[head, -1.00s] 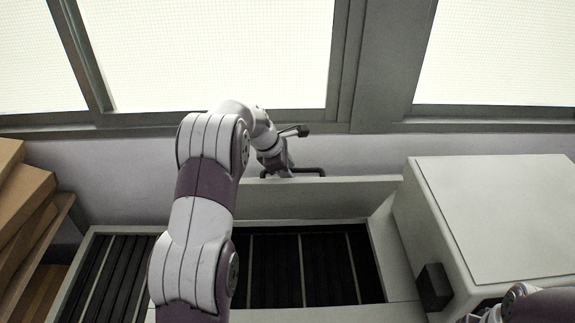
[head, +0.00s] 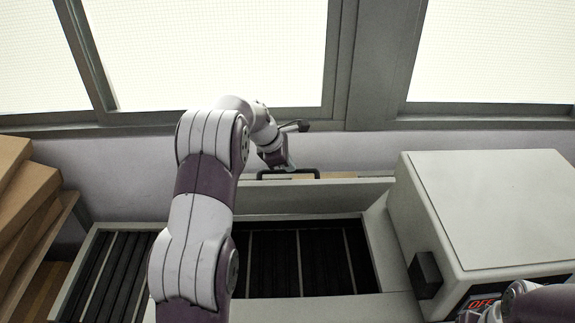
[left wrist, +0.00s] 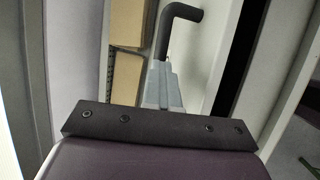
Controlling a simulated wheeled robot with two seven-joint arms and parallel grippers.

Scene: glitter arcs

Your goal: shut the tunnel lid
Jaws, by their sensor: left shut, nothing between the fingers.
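The tunnel lid (head: 340,195) is a grey panel standing steeply raised at the back of the open tunnel. A black bar handle (head: 300,171) sits along its top edge; part of it shows in the left wrist view (left wrist: 183,12). My left gripper (head: 283,168) is shut and empty at the handle, seemingly just behind it. In the left wrist view its fingers (left wrist: 165,72) point towards the handle's bend; whether they touch it I cannot tell. The tunnel opening (head: 300,260) shows a dark slatted bed. My right gripper is not in view.
A large pale box (head: 490,210) with a lit "OFF" display stands right of the tunnel. Cardboard boxes (head: 25,190) are stacked on a shelf at the left. A wall with windows lies close behind the lid. Part of my right arm shows at bottom right.

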